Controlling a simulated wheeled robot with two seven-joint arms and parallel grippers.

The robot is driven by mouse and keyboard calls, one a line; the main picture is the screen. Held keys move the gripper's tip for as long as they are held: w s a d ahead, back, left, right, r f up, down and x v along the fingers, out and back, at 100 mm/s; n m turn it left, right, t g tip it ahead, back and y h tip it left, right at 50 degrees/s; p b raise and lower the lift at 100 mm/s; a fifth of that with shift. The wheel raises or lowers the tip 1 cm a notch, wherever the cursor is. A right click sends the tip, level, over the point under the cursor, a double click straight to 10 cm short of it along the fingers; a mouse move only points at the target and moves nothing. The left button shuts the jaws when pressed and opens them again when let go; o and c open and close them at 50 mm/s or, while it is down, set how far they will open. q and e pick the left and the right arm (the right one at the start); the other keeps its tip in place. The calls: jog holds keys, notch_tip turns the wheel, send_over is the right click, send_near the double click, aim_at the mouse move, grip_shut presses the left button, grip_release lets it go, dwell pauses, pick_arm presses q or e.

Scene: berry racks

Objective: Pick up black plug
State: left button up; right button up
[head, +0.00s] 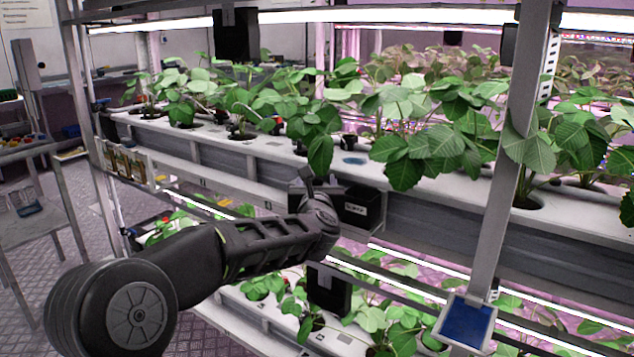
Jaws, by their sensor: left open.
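A small dark cylindrical piece that looks like the black plug (349,141) stands on the white growing gutter (265,148), just behind a bluish round hole (354,160). Leaves crowd around it, and it is too small to be sure. My left arm reaches in from the lower left. My left gripper (316,178) is open at the front edge of the gutter, in front of and below the dark piece and apart from it. Its fingertips are small and dark, partly lost against the rack. My right gripper is not in view.
Strawberry plants (425,105) fill the gutter on both sides. A black box (362,208) sits at the gutter's front, beside my gripper. A metal post (510,170) with a blue-faced holder (467,322) stands at the right. A lower plant tier (310,330) runs beneath.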

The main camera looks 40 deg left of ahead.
pick_arm(q)
jog(key=shift+c, duration=0.5)
grip_shut()
